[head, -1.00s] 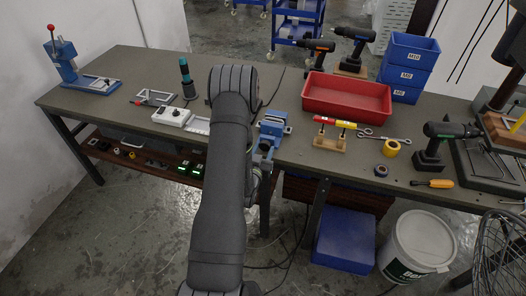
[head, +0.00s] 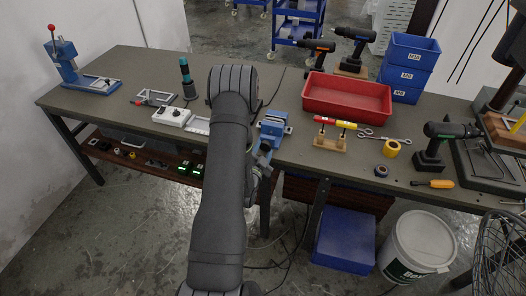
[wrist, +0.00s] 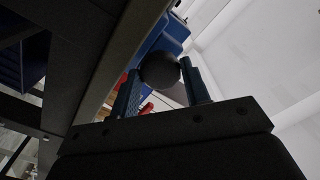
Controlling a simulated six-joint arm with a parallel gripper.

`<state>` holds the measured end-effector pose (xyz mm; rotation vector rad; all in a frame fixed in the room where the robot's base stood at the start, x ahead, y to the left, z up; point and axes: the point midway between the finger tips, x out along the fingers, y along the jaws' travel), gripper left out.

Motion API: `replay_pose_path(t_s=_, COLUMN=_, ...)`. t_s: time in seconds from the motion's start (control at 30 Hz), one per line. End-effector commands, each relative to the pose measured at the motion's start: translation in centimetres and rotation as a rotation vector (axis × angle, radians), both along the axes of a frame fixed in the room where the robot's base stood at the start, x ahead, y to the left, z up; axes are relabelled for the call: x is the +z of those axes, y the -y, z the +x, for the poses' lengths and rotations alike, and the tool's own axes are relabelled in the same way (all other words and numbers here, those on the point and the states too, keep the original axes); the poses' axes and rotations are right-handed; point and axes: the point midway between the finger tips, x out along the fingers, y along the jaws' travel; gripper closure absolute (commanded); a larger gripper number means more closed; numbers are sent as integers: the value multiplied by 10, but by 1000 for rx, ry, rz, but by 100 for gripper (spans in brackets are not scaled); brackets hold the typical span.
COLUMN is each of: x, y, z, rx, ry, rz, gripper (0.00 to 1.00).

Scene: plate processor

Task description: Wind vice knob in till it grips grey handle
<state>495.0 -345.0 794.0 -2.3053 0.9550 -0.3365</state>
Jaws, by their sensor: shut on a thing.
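The blue vice (head: 273,124) sits at the front edge of the bench, just right of my arm. In the wrist view its blue body (wrist: 172,38) shows behind a dark round knob (wrist: 160,70). My gripper (wrist: 162,78) has one finger on each side of this knob and is shut on it. In the head view my gripper (head: 262,156) is small and partly hidden by my arm, below the front of the vice. I cannot make out the grey handle or whether the vice jaws touch it.
The bench edge (wrist: 118,58) runs close beside my gripper. A red tray (head: 346,98) and a wooden stand (head: 330,141) with red and yellow tools are right of the vice. A white box (head: 171,116) is left of my arm. A blue box (head: 344,238) stands on the floor.

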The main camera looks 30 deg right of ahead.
Motion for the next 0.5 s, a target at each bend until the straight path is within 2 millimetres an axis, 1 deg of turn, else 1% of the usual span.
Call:
replay_pose_path(t_s=0.2, x=0, y=0, z=0, rx=1, ry=53, rz=54, gripper=80)
replay_pose_path(t_s=0.5, x=0, y=0, z=0, rx=1, ry=73, rz=74, gripper=80)
